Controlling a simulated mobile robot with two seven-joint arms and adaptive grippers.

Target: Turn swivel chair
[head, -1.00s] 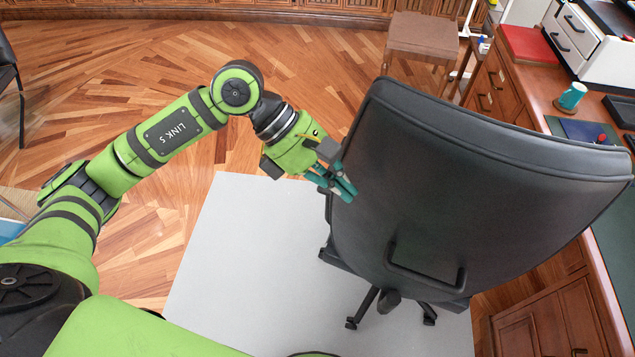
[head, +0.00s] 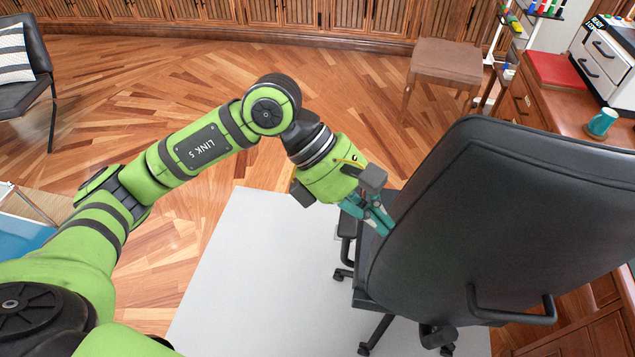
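The black swivel chair (head: 500,210) stands at the right with the rear of its tall backrest facing me. Its armrest and seat edge (head: 366,240) show at the left of the backrest, and its wheeled base (head: 380,335) shows partly below. My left gripper (head: 377,217), with teal fingers, is at the left edge of the backrest, above the armrest and seat. The fingers look close to or touching the backrest edge; contact is unclear. I cannot tell how far apart the fingers are. My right gripper is not in view.
A wooden desk (head: 555,105) with a teal mug (head: 602,122) is at the right. A brown stool (head: 447,62) stands behind, and a black chair with a cushion (head: 22,75) at the far left. The wooden floor between is clear.

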